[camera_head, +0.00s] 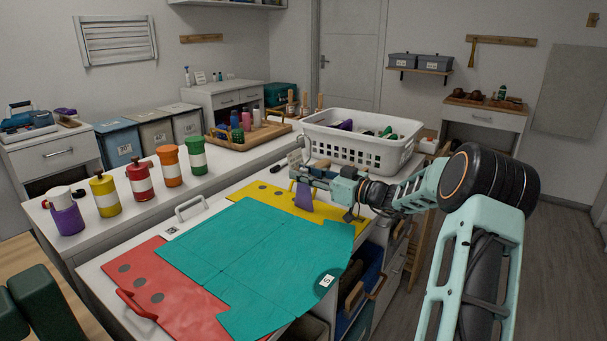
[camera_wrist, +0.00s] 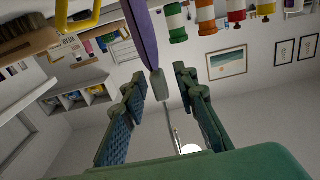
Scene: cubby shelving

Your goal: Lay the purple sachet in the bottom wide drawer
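A purple sachet (camera_head: 304,196) shows upright by the yellow mat, just below my gripper (camera_head: 305,174) in the head view. In the wrist view, a purple thing (camera_wrist: 140,35), likely the same sachet, shows edge-on ahead of my gripper (camera_wrist: 160,80). Whether the sachet touches the mat is unclear. I cannot identify the bottom wide drawer; the unit's front, right of the worktop, is seen steeply and partly hidden by my arm.
A white basket (camera_head: 362,151) with several items stands behind my gripper. A teal sheet (camera_head: 255,255) covers much of the worktop, over yellow (camera_head: 270,196) and red (camera_head: 160,298) mats. Several colored jars stand along the left counter. Floor is free at the right.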

